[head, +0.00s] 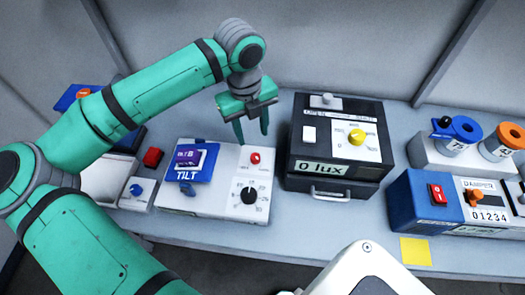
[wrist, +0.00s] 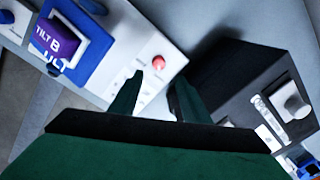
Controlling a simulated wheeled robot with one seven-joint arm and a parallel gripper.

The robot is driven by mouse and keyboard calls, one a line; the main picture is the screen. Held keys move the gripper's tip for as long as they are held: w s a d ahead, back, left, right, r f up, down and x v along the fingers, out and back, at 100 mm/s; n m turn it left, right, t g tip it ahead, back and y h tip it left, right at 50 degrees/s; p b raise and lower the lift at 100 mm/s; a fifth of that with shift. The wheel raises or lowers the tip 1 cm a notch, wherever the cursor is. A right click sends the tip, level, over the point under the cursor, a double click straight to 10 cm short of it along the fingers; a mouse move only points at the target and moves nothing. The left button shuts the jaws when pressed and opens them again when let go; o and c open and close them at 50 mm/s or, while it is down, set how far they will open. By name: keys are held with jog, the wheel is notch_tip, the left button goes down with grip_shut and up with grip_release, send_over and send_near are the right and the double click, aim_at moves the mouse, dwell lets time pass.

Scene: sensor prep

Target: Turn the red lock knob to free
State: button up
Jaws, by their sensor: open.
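The small round red knob (head: 255,158) is on the upper right of the white panel (head: 215,205) of the tilt unit; I take it to be the lock knob. Small print beside it is too small to read. My gripper (head: 252,138) is open and empty, fingers pointing down, just above and behind the knob in the head view. In the wrist view the red knob (wrist: 158,62) shows just beyond the gap between the fingertips (wrist: 160,80), apparently untouched.
A black dial (head: 249,195) sits below the knob. A blue tilt stage (head: 190,165) with a purple block is left. The black "0 lux" box (head: 335,145) stands close on the right. A blue and white damper unit (head: 450,205) is farther right.

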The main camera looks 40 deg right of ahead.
aim_at(255, 156)
notch_tip(255, 156, down, 11)
jog(key=shift+s+d+r, duration=0.1)
jog(key=shift+d+r, duration=0.05)
dwell(0.4)
jog(key=c, duration=1)
